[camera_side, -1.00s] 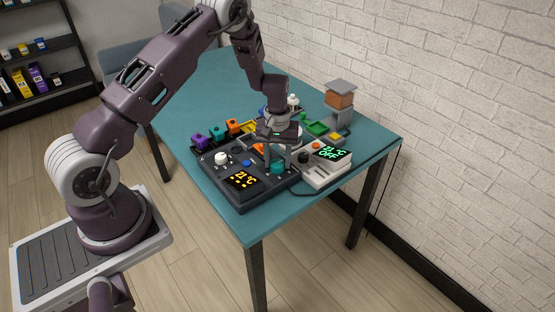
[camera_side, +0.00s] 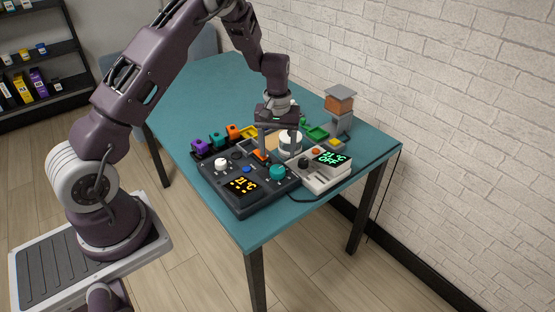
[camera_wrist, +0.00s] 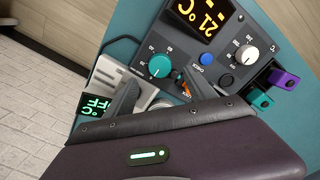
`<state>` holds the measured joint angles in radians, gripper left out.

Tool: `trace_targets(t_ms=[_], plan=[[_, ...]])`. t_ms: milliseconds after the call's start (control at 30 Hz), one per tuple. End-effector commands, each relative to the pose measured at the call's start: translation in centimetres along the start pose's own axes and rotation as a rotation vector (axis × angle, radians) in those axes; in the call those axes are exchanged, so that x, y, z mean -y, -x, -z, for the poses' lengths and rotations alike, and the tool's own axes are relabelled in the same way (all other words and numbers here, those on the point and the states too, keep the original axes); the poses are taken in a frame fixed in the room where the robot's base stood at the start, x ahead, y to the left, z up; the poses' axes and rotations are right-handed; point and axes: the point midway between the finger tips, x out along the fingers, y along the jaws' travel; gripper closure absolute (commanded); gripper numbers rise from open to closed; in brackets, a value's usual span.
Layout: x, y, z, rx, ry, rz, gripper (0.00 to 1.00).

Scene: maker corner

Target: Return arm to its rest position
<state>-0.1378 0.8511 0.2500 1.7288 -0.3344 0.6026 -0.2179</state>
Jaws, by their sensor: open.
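My gripper (camera_side: 279,150) is open and empty, pointing down above the back part of a dark control panel (camera_side: 212,182). In the wrist view its two fingers (camera_wrist: 162,92) are spread apart with nothing held between them. The panel carries a teal knob (camera_side: 278,171), a white knob (camera_side: 221,162), a blue button (camera_side: 247,170) and an amber display (camera_side: 242,185) showing a reading in °C. In the wrist view the teal knob (camera_wrist: 160,66) stands clear of the fingers. My gripper hides some of the panel's back edge.
A white unit (camera_side: 325,178) with a green display reading OFF stands right of the panel. Purple (camera_side: 200,146), teal (camera_side: 216,138) and orange (camera_side: 233,130) blocks line the back left. The teal tabletop (camera_side: 215,85) is clear farther back.

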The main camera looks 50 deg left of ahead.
Motion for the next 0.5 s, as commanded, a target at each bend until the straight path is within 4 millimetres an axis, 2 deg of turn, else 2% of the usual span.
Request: trace_targets(t_ms=[367,467,500], plan=[[-0.1,1.1,-0.2,-0.002,-0.005,-0.005,0.36],[-0.9,5.1,-1.5,-0.023,-0.051,-0.044,0.36],[-1.2,7.8,-2.6,-0.039,-0.087,-0.07,0.36]])
